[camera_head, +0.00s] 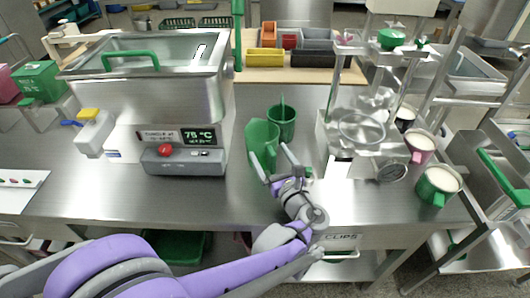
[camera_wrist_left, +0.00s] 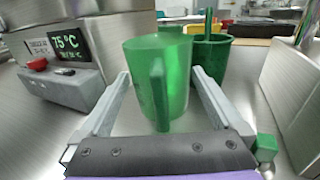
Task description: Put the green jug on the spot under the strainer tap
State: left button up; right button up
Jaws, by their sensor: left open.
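A translucent green jug (camera_head: 261,135) stands upright on the steel counter, right of the heated tank. My left gripper (camera_head: 273,163) is open at the jug's near side. In the left wrist view the jug (camera_wrist_left: 174,75) is between the spread fingers, its handle (camera_wrist_left: 159,95) facing me. I cannot tell whether the fingers touch it. A steel stand with a round strainer (camera_head: 362,127) is to the right of the jug. I cannot clearly make out the tap or the spot under it. My right gripper is not in view.
A darker green container with a stick (camera_head: 282,125) stands just behind the jug. The heated tank's control box (camera_head: 184,160) is on the left. A pink cup (camera_head: 420,147) and a green cup (camera_head: 437,185) with pale contents stand at the right. Bare counter (camera_head: 235,197) lies in front.

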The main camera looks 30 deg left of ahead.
pick_arm(q)
grip_shut()
dwell(0.5)
dwell(0.9)
